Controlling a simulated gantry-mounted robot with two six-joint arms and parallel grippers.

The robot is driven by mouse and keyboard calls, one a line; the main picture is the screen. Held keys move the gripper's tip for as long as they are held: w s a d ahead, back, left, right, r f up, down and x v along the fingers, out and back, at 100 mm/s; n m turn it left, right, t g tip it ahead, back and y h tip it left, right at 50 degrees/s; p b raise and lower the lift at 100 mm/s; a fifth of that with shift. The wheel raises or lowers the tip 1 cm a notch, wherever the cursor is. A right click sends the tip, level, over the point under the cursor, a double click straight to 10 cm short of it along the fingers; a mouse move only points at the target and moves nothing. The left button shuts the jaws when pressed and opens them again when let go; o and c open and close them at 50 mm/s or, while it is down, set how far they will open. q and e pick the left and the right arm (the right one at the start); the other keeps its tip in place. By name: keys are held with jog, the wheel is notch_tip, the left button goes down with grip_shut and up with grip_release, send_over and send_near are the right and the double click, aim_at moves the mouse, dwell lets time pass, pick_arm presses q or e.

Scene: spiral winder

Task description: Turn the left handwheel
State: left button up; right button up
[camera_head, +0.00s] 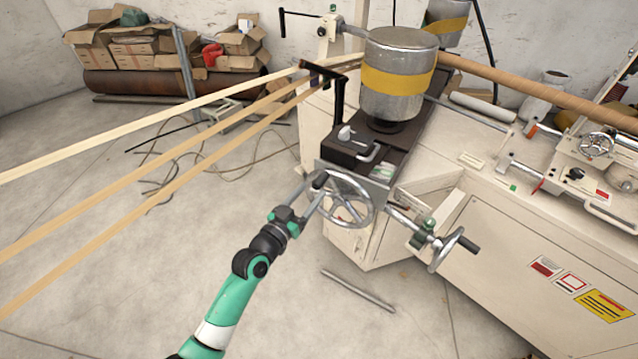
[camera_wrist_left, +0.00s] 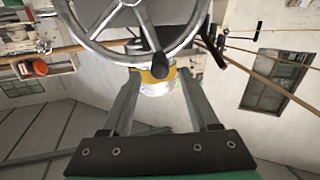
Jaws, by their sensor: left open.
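The left handwheel (camera_head: 371,206) is a silver spoked wheel on the front left end of the machine. It has a black handle (camera_head: 320,181) at its upper left. My left gripper (camera_head: 311,194) reaches up from the lower left to this handle and is open. In the left wrist view, the handwheel (camera_wrist_left: 91,42) fills the top middle. Its black handle (camera_wrist_left: 160,64) sits between the tips of my open left gripper (camera_wrist_left: 160,77), with a gap visible on each side. My right gripper is not in view.
A grey drum with a yellow band (camera_head: 397,80) stands above the handwheel. A metal bar (camera_head: 357,290) lies on the floor below.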

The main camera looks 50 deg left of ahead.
aim_at(315, 187)
pick_arm(q)
jog(key=b+x, duration=0.1)
jog(key=x, duration=0.4)
jog(key=shift+w, duration=0.15)
grip_shut()
jog(key=shift+a, duration=0.1)
dwell(1.1)
